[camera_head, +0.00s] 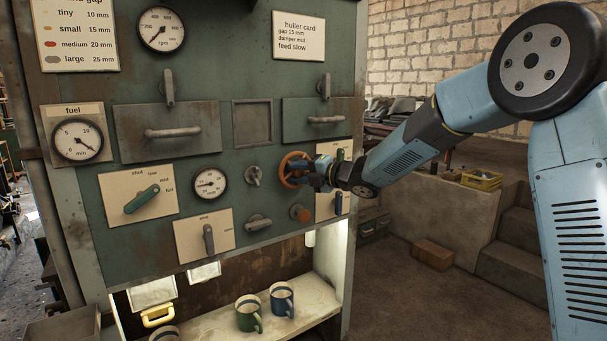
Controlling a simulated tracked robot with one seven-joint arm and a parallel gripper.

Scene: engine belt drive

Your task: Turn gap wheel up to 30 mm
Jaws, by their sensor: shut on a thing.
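The gap wheel looks to be the small orange-brown handwheel (289,162) on the right part of the green machine panel (235,115). My gripper (306,172) reaches in from the right and is shut on the wheel's right side. The fingers hide part of the rim. A small round gauge (209,184) sits left of the wheel; its needle points left, and its numbers are too small to read. A gap card (75,37) at top left lists sizes from tiny 10 mm to large 25 mm. The huller card (299,35) reads gap 15 mm.
Mugs (249,313) stand on the shelf below. Open floor lies right of the machine.

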